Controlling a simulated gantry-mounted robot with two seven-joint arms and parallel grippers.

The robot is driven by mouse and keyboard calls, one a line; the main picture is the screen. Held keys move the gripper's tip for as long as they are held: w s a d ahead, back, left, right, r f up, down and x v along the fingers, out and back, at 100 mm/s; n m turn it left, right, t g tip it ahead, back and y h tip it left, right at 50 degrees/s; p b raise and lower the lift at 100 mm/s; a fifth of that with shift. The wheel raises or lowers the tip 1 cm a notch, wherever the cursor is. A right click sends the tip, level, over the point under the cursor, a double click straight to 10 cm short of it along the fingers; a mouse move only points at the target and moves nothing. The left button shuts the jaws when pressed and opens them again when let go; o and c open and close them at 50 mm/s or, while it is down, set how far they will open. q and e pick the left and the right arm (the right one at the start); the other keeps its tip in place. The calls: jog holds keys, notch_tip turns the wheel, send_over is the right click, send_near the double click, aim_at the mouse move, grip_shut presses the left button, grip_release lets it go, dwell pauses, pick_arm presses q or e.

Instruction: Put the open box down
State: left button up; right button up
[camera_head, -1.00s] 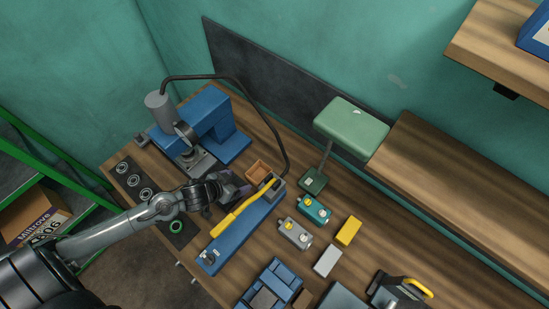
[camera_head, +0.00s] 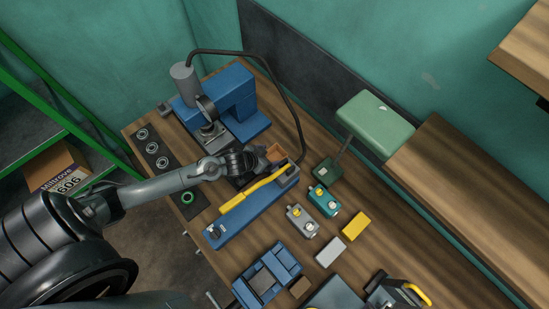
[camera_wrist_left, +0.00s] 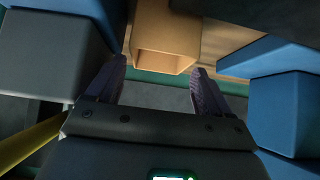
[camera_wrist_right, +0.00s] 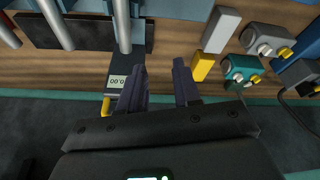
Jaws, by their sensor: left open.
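The open box (camera_head: 277,152) is a small orange-brown box on the bench, between the blue press and the end of the blue lever tool. In the left wrist view the open box (camera_wrist_left: 165,38) lies just beyond my fingertips, its hollow side facing me. My left gripper (camera_head: 262,160) is open beside it; in the left wrist view its two fingers (camera_wrist_left: 160,72) stand apart with nothing clamped between them.
A blue press (camera_head: 232,100) with a grey cylinder and black hose stands behind. A blue tool with a yellow lever (camera_head: 250,190) lies close to the box. A green lamp (camera_head: 375,124), small teal unit (camera_head: 324,200) and yellow block (camera_head: 356,226) stand to the right.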

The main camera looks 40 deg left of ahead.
pick_arm(q)
jog(key=shift+x, duration=1.05)
jog(key=shift+c, duration=0.5)
jog(key=shift+r, duration=0.1)
jog(key=c, duration=1)
